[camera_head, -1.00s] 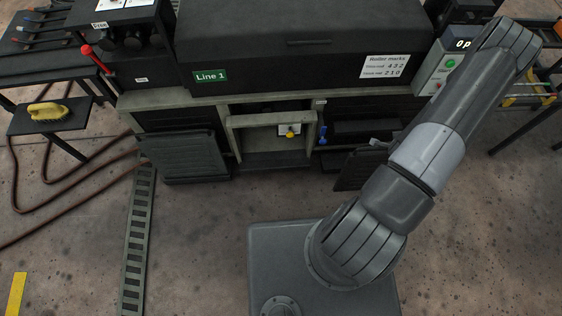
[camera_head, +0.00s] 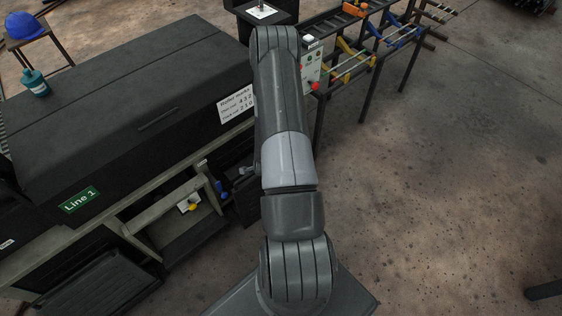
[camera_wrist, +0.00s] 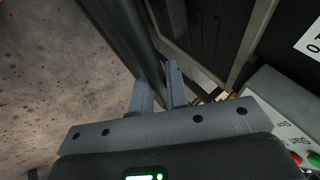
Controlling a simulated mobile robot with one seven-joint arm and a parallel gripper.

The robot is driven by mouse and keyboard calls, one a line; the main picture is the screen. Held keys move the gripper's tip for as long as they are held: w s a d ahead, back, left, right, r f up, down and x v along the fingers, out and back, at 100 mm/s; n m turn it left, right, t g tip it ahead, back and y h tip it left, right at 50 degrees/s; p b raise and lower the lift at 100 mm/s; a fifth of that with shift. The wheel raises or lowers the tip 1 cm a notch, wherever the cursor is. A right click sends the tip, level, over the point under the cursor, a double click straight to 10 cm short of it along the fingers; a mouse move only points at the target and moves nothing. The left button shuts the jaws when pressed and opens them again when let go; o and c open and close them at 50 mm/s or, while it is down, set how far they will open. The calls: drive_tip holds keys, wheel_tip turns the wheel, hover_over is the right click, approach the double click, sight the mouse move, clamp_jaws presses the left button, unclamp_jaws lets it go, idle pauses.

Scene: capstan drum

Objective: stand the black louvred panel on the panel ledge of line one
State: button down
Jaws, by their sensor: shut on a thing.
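My gripper (camera_wrist: 160,90) is shut on a dark, thin-edged panel (camera_wrist: 128,35), which runs up and left from the fingers in the wrist view. In the head view this dark panel (camera_head: 246,203) stands upright at the right end of the Line 1 front, partly hidden behind my arm. Its louvres cannot be made out. A second black louvred panel (camera_head: 100,292) is at the lower left, against the line's front. Line one (camera_head: 130,110) is a long black-covered machine with a green sign. I cannot tell which part is the panel ledge.
An open bay with a yellow knob (camera_head: 191,208) and a blue handle (camera_head: 221,190) lies left of my arm. A control box (camera_head: 312,68) with buttons and a rack with coloured clamps (camera_head: 350,50) stand beyond. The floor at right is mostly clear.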

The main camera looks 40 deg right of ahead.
drive_tip(key=w+a+f, duration=0.1)
drive_tip(key=w+a, duration=0.1)
drive_tip(key=a, duration=1.8)
drive_tip(key=w+a, duration=0.2)
drive_tip(key=a, duration=1.8)
drive_tip(key=w+f, duration=0.4)
drive_tip(key=w, duration=0.5)
drive_tip(key=shift+n+t, duration=0.3)
drive_tip(key=shift+n, duration=0.1)
drive_tip(key=shift+a+f, duration=0.1)
drive_tip(key=shift+f, duration=0.4)
drive_tip(key=c, duration=1.3)
unclamp_jaws()
drive_tip(key=shift+s, duration=0.1)
drive_tip(key=shift+s+f, duration=0.1)
